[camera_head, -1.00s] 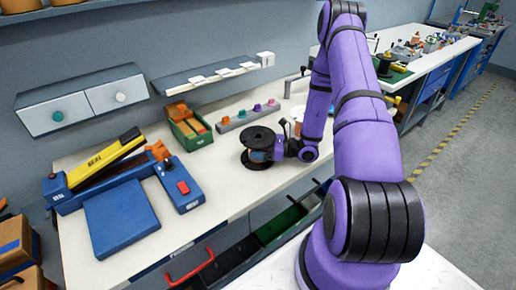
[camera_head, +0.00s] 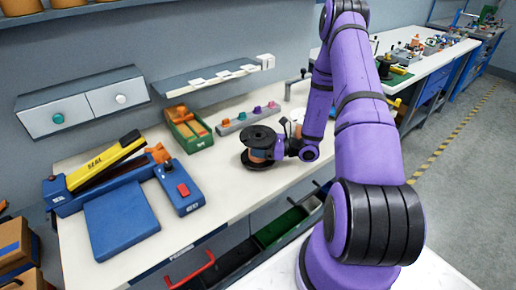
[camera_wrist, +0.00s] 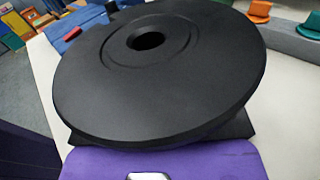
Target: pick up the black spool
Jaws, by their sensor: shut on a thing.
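The black spool (camera_head: 260,134) stands upright on the white workbench's right part, with copper-coloured winding showing below its top flange. A black disc shows beneath the winding; I cannot tell whether there is a gap under it. My gripper (camera_head: 267,152) comes in from the right, level, and is shut on the spool's middle below the top flange. In the wrist view the spool's round top flange (camera_wrist: 175,80) with its centre hole fills most of the picture. It hides the fingertips and the winding.
A green bin (camera_head: 190,130) with orange pieces and a grey rack of coloured knobs (camera_head: 247,118) stand behind the spool. A blue sealer with a yellow arm (camera_head: 105,160) is at the left.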

